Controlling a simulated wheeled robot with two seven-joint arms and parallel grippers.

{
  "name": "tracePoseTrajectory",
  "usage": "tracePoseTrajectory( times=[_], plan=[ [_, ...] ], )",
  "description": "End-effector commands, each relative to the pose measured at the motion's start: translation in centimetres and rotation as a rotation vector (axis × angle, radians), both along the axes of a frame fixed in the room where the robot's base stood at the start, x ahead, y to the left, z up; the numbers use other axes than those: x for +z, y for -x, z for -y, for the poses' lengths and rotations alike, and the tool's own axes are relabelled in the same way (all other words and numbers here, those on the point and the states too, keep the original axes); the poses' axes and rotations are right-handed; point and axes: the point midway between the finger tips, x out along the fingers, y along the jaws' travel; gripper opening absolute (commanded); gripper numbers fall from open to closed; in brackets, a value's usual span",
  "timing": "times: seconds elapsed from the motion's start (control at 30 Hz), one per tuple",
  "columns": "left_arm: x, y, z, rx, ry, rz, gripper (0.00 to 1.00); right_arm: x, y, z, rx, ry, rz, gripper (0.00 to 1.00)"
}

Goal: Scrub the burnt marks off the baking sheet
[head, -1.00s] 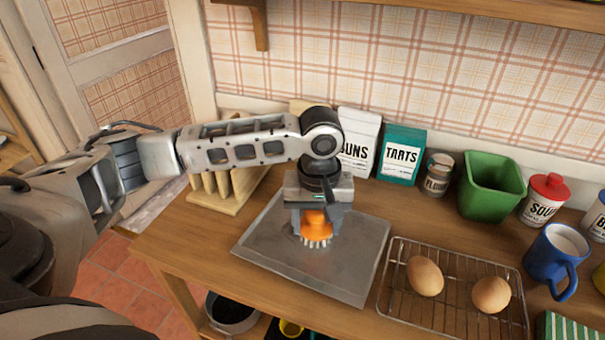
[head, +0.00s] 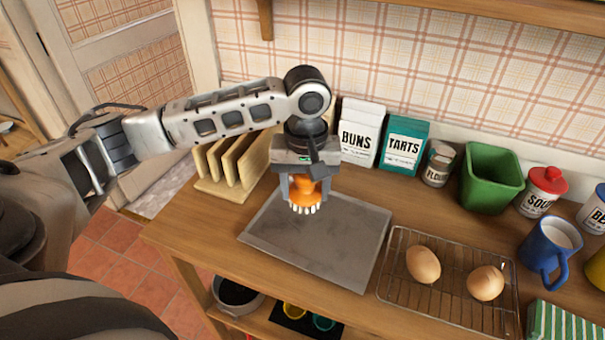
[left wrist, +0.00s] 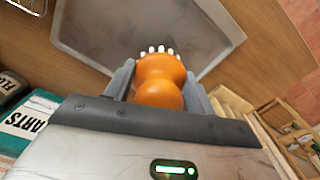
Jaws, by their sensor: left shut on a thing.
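The grey baking sheet (head: 335,245) lies flat on the wooden counter, and its bare surface also fills the top of the left wrist view (left wrist: 100,30). I make out no dark burnt marks on the part that shows; the area behind the brush is hidden. My left gripper (head: 304,186) is shut on an orange scrubbing brush (head: 304,192) with white bristles. The brush points bristles down and appears raised above the back part of the sheet. In the left wrist view the orange brush (left wrist: 160,80) sits between both fingers. My right gripper is not in view.
A wire rack (head: 450,285) with two eggs stands close to the sheet's right edge. Behind are a wooden rack (head: 232,165), BUNS box (head: 360,132), TARTS box (head: 403,145), small jar (head: 438,163) and green bin (head: 490,178). A blue mug (head: 550,250) is at right.

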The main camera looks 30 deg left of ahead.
Motion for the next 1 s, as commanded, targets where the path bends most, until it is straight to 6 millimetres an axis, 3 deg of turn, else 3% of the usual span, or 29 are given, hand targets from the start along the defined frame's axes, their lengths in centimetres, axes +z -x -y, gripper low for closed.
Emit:
tracePoseTrajectory(
  times=[0.4,0.9,1.0],
  plan=[
    [3.2,-0.2,0.3,-0.007,0.001,0.002,0.33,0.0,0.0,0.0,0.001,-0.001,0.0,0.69],
    [3.2,-0.1,0.3,-0.008,0.001,0.001,0.33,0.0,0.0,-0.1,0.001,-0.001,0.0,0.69],
    [3.3,0.3,1.2,-0.072,0.002,0.003,0.33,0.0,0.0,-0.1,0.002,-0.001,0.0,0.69]
  ],
)
